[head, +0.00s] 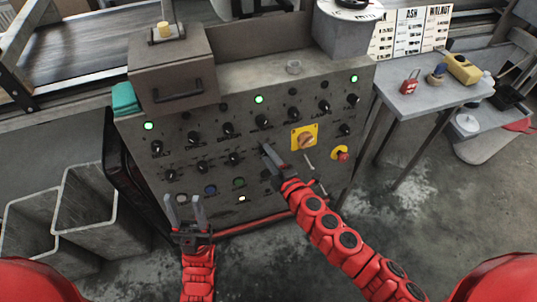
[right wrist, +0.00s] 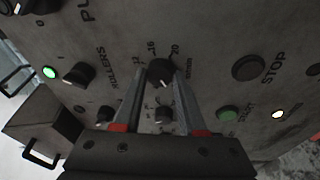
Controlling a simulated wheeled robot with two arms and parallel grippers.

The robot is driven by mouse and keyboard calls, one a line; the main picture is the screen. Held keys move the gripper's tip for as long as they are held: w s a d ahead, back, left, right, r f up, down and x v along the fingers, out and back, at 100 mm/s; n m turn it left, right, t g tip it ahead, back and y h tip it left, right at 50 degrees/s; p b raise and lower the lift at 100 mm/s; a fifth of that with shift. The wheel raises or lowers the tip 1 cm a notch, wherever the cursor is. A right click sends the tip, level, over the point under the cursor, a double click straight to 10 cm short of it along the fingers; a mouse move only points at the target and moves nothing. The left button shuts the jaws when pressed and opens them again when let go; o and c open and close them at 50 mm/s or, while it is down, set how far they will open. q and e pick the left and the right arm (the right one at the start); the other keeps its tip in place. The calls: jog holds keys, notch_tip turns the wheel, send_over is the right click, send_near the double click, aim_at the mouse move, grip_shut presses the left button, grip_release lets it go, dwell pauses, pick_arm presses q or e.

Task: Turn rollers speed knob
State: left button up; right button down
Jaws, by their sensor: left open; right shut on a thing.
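The black rollers speed knob (right wrist: 160,72) sits between the fingertips of my right gripper (right wrist: 160,78) in the right wrist view, and the fingers are shut on it. Numbers 12, 16 and 20 are printed around it, with the word ROLLERS to its left. In the head view my right gripper (head: 266,148) reaches the middle of the grey control panel (head: 215,178) and hides the knob. My left gripper (head: 184,202) is open and empty, in front of the panel's lower left part.
Several other black knobs, such as one at the upper middle (head: 262,122), surround the gripped one. A yellow-plated switch (head: 297,130) and red emergency button (head: 342,155) are to the right. A side table (head: 430,98) stands further right; grey bins (head: 85,205) stand at the left.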

jog(key=shift+n, duration=0.8)
jog(key=shift+c, duration=2.4)
grip_release()
jog(key=p+v, duration=0.2)
jog(key=v, duration=1.5)
jog(key=shift+s, duration=0.2)
jog(key=shift+d+r, duration=0.15)
jog(key=shift+r, duration=0.05)
